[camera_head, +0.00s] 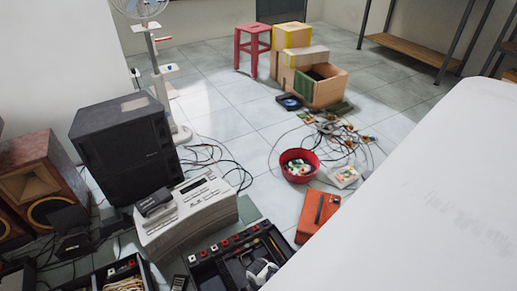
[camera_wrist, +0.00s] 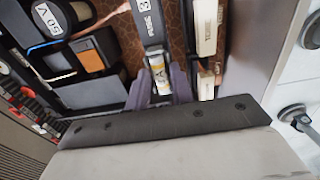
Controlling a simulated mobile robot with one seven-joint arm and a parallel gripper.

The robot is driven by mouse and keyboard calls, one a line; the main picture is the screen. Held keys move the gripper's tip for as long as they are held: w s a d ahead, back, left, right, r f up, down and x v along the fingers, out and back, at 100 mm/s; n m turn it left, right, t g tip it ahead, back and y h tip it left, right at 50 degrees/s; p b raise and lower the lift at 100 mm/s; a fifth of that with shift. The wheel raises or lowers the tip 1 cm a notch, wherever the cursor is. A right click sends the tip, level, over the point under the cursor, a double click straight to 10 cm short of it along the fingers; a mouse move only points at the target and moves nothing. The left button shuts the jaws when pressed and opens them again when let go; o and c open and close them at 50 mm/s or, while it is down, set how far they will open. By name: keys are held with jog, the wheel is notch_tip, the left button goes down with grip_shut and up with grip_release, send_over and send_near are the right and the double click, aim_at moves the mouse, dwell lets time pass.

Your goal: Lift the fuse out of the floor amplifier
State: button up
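The floor amplifier (camera_head: 203,268) is an open dark chassis at the bottom of the head view, with red and white terminals along its edge. In the wrist view its inside shows a brown patterned board (camera_wrist: 178,25) and a dark strip marked FUSE (camera_wrist: 150,22). A small pale yellow fuse (camera_wrist: 160,82) with dark lettering lies in line below that strip. My gripper (camera_wrist: 160,90) has its two dark purple fingers close on either side of the fuse. I cannot tell whether they press on it.
A white device (camera_head: 185,212), an orange box (camera_head: 318,212) and a red bowl (camera_head: 299,165) are nearby. Loose cables lie behind.

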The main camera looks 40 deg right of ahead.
grip_shut()
notch_tip(320, 180, up, 25)
jog(key=p, duration=1)
jog(key=shift+p, duration=0.3)
dwell(0.4)
